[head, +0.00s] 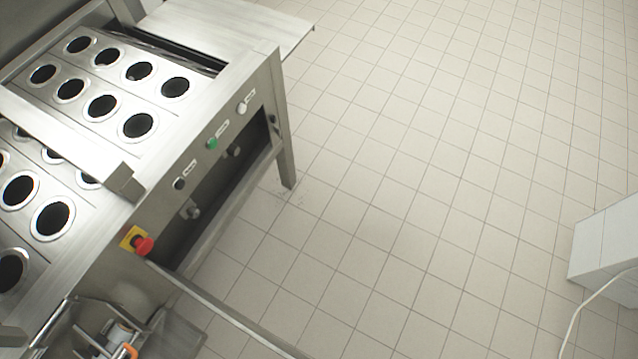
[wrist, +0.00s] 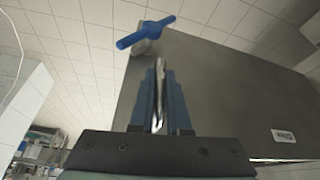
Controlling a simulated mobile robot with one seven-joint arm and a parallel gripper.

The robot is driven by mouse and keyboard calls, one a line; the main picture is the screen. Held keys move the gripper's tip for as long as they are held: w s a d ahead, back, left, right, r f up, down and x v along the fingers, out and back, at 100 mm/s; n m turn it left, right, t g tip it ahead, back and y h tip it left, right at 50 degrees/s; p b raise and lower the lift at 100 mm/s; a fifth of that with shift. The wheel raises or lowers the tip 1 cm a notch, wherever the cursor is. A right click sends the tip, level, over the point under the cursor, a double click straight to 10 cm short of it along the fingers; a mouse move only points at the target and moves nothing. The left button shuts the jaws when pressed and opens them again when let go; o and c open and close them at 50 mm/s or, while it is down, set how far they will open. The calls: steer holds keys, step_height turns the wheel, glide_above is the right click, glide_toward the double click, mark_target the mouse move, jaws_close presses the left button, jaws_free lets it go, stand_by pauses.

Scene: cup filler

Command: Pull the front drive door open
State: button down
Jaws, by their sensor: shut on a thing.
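The front drive door shows in the wrist view as a large grey panel (wrist: 215,85) with a blue wing-shaped latch (wrist: 147,33) near its upper left corner and a small white label at right. In the head view, a narrow metal edge (head: 225,315) that looks like the door's top stands out from the machine front, beside the dark open bay (head: 215,190). My gripper (wrist: 158,85) has its blue fingers shut on a thin shiny metal part. I cannot tell whether that is the door's edge or a handle. The head view does not show my gripper.
The steel cup filler (head: 190,150) has rows of round holes, buttons and a red stop knob (head: 144,246). A white box (head: 607,245) with a cable stands at far right. The tiled floor (head: 420,150) between them is clear.

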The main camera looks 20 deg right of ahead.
steer(key=shift+s+a+f, duration=0.1)
steer(key=shift+s+a, duration=0.1)
steer(key=c, duration=0.9)
jaws_free()
steer(key=shift+w, duration=0.1)
steer(key=shift+p+v, duration=2)
steer(key=shift+v, duration=4.5)
steer(key=shift+w, duration=0.1)
